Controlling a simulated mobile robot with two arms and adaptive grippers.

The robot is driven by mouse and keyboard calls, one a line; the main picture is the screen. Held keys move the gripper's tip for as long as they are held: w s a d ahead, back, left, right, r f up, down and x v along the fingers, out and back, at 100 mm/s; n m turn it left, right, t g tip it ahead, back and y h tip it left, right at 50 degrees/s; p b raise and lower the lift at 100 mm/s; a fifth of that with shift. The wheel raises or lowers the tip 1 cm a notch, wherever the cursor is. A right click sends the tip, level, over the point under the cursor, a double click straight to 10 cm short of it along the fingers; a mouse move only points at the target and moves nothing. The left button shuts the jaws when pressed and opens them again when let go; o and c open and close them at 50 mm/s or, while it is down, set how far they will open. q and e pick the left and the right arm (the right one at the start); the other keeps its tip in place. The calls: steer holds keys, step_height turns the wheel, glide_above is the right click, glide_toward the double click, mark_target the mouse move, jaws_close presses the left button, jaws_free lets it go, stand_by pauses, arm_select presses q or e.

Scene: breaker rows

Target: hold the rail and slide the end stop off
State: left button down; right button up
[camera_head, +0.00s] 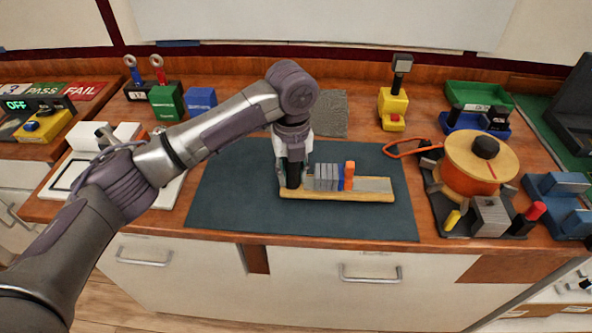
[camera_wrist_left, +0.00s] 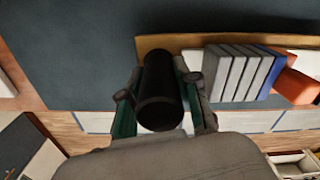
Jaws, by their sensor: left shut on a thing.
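The rail (camera_head: 372,185) is a pale strip on a wooden base (camera_head: 340,197) lying on the dark mat. Several grey blocks (camera_head: 325,177), a blue block (camera_head: 341,177) and a taller orange block (camera_head: 349,175), apparently the end stop, sit side by side on it. The rail's right part is bare. My left gripper (camera_head: 292,180) points down at the base's left end, shut on a black cylinder (camera_wrist_left: 159,92) there. The cylinder stands between its green-padded fingers in the left wrist view. The fingers hide how it joins the base. My right gripper is not in view.
The dark mat (camera_head: 235,205) is clear around the base. An orange spool (camera_head: 475,170) on a stand is to the right. A yellow device (camera_head: 393,105) and green and blue trays are behind. Green and blue blocks and a white tray are to the left.

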arm_select(q)
steer(key=shift+w+a+f, duration=0.4)
steer(key=shift+a+f, duration=0.35)
steer(key=shift+a, duration=0.05)
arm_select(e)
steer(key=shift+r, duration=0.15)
arm_select(q)
steer(key=shift+p, duration=0.5)
steer(key=shift+f, duration=0.1)
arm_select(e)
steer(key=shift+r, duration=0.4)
arm_select(q)
steer(key=shift+s+f+p, duration=0.1)
steer(key=shift+f+p, duration=0.15)
steer(key=shift+p, duration=0.15)
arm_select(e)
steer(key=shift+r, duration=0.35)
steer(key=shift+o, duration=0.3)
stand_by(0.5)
